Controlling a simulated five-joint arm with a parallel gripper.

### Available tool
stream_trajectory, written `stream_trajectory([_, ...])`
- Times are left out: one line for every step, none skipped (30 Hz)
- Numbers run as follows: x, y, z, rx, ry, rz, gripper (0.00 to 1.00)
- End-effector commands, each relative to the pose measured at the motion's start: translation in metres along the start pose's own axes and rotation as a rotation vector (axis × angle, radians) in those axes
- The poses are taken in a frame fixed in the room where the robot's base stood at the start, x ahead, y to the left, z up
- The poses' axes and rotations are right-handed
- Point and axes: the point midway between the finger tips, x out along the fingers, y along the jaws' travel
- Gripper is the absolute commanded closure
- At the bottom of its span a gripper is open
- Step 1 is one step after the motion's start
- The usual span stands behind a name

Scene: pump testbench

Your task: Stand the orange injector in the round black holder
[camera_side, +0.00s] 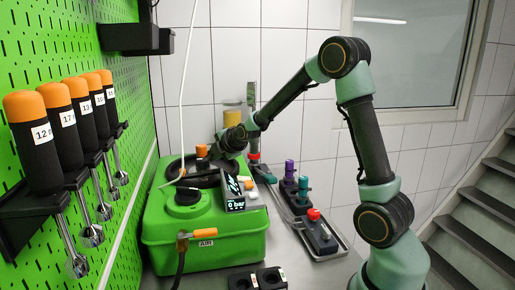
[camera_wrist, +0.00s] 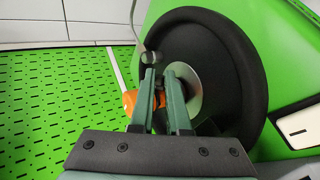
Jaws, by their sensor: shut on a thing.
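My gripper (camera_wrist: 158,78) is shut on the orange injector (camera_wrist: 129,102), whose orange part shows beside the left finger in the wrist view. In the side view the orange injector (camera_side: 201,151) is above the back of the green pump box (camera_side: 225,245), next to my wrist. A wide round black ring (camera_wrist: 255,75) with a metal disc (camera_wrist: 196,95) in its middle lies behind my fingers. A smaller round black piece (camera_side: 187,197) is on top of the box nearer the camera. I cannot tell which is the holder. The injector's lower end is hidden.
A display reading 0 bar (camera_side: 235,204) stands on the box. An orange-handled air valve (camera_side: 200,232) is on its front. A tray (camera_side: 330,250) at the right holds purple, teal and red-topped pieces. Orange-handled tools (camera_side: 33,135) hang on the green pegboard. A black block (camera_side: 258,280) is in front.

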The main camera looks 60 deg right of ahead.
Motion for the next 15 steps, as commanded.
stream_trajectory([0.0007, -0.0002, 0.0000, 0.000, 0.000, 0.003, 1.00])
stream_trajectory([0.0007, -0.0011, -0.0001, 0.000, 0.000, 0.000, 0.74])
stream_trajectory([0.0006, -0.0010, -0.0001, 0.000, 0.000, 0.000, 0.59])
stream_trajectory([0.0006, -0.0010, -0.0001, 0.000, 0.000, 0.000, 0.56])
stream_trajectory([0.0006, -0.0010, -0.0001, 0.000, 0.000, 0.000, 0.56])
stream_trajectory([0.0006, -0.0010, -0.0001, 0.000, 0.000, 0.000, 0.56])
stream_trajectory([0.0006, -0.0010, -0.0001, 0.000, 0.000, 0.000, 0.56])
stream_trajectory([0.0005, -0.0010, -0.0001, 0.000, 0.000, 0.000, 0.56])
stream_trajectory([0.0005, -0.0010, -0.0001, 0.000, 0.000, 0.000, 0.56])
stream_trajectory([0.0005, -0.0010, -0.0001, 0.000, 0.000, -0.001, 0.56])
stream_trajectory([0.0005, -0.0010, 0.0000, 0.000, 0.000, -0.001, 0.56])
stream_trajectory([0.0004, -0.0008, 0.0000, 0.000, 0.000, 0.000, 0.56])
stream_trajectory([0.0002, -0.0003, 0.0000, 0.000, 0.000, 0.000, 0.56])
stream_trajectory([-0.0004, 0.0005, 0.0000, 0.000, 0.000, 0.000, 0.56])
stream_trajectory([-0.0015, 0.0023, 0.0001, 0.000, 0.000, 0.001, 0.56])
